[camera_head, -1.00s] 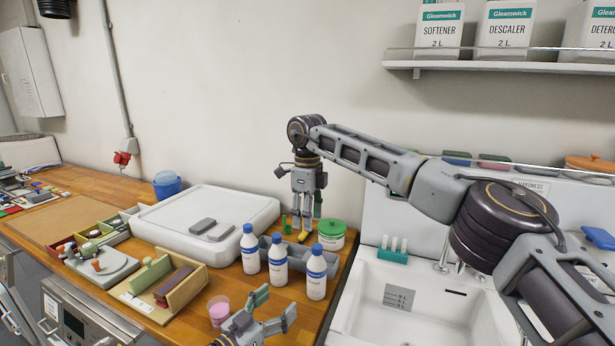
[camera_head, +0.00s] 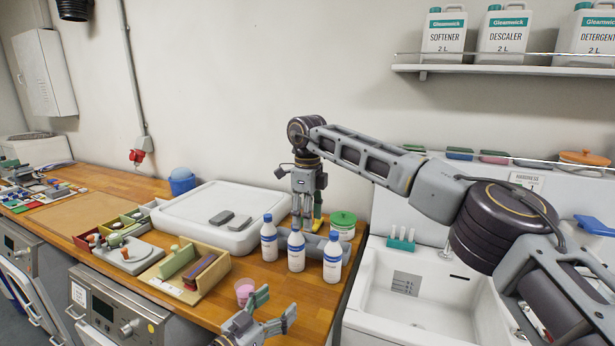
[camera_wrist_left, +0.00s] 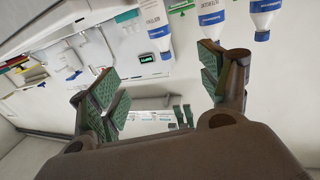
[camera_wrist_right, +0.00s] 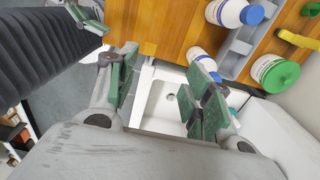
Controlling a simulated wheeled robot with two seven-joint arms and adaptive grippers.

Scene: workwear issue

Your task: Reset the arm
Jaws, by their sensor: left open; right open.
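My right arm reaches across the head view from the right. Its gripper (camera_head: 307,220) hangs fingers down over the back of the counter, beside the green-lidded tub (camera_head: 343,222) and the grey bin (camera_head: 314,246). In the right wrist view its fingers (camera_wrist_right: 165,95) stand apart with nothing between them. My left gripper (camera_head: 268,312) is low in the head view, at the counter's front, near the pink cup (camera_head: 244,290). Its fingers are spread and empty, as the left wrist view (camera_wrist_left: 160,88) also shows.
Several blue-capped bottles (camera_head: 296,252) stand between the grippers. A wooden tray (camera_head: 190,272) and a white slab (camera_head: 205,205) with grey blocks lie to the left. A white sink (camera_head: 400,305) is at the right. A shelf (camera_head: 500,70) with canisters is above.

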